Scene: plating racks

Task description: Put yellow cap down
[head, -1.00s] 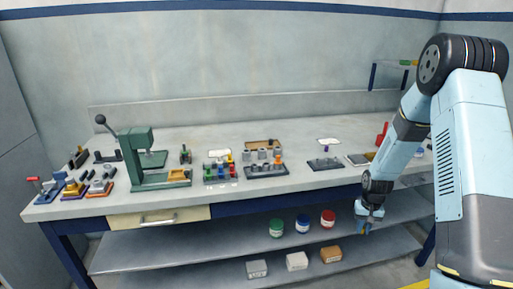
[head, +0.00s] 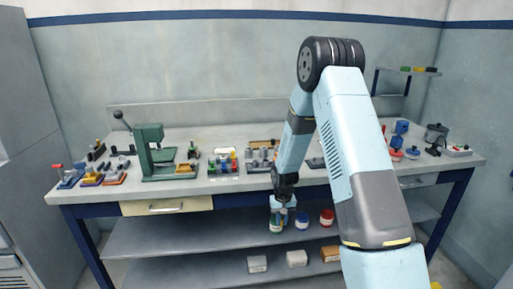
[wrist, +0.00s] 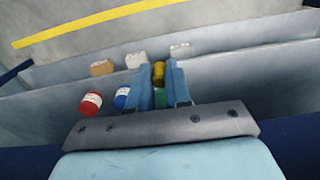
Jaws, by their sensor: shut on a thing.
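The yellow cap (wrist: 158,72) is between my gripper's blue fingertips in the wrist view, and my gripper (wrist: 159,75) is shut on it. In the head view my gripper (head: 283,208) hangs in front of the bench's front edge, pointing down. It overlaps the green-labelled jar on the upper shelf in the picture. The cap cannot be made out in the head view.
The workbench (head: 235,187) carries a green press (head: 150,155) and several small racks. A blue jar (head: 302,221) and a red jar (head: 326,218) stand on the shelf below. Boxes (head: 297,258) sit lower. My arm hides part of the bench's right half.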

